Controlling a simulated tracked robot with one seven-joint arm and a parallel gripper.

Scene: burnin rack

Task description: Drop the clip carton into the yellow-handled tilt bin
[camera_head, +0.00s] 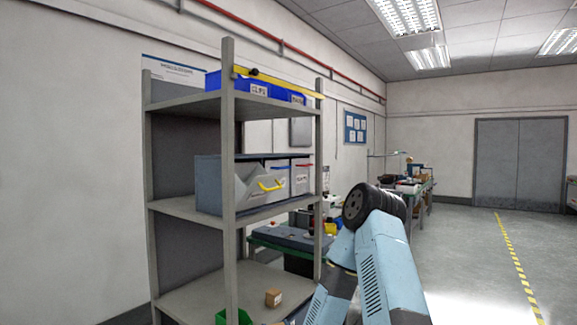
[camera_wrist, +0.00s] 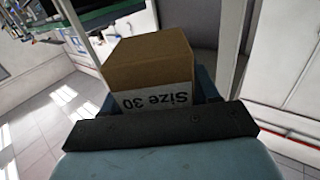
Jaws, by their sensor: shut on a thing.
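My gripper (camera_wrist: 163,100) is shut on a brown carton (camera_wrist: 150,60) in the wrist view. The carton's white label reads "Size 30" upside down. In the head view a small brown carton (camera_head: 272,298) shows in front of the bottom shelf; I cannot tell whether it is the held one. My gripper cannot be made out in the head view, where my blue arm rises at the lower right.
The grey rack's front upright (camera_head: 228,150) stands just left of the tilted bin front. Other bins (camera_head: 301,178) sit to its right. Blue bins (camera_head: 262,89) labelled as clips fill the top shelf. A green bin (camera_head: 232,317) is low down. Open floor (camera_head: 470,265) lies at right.

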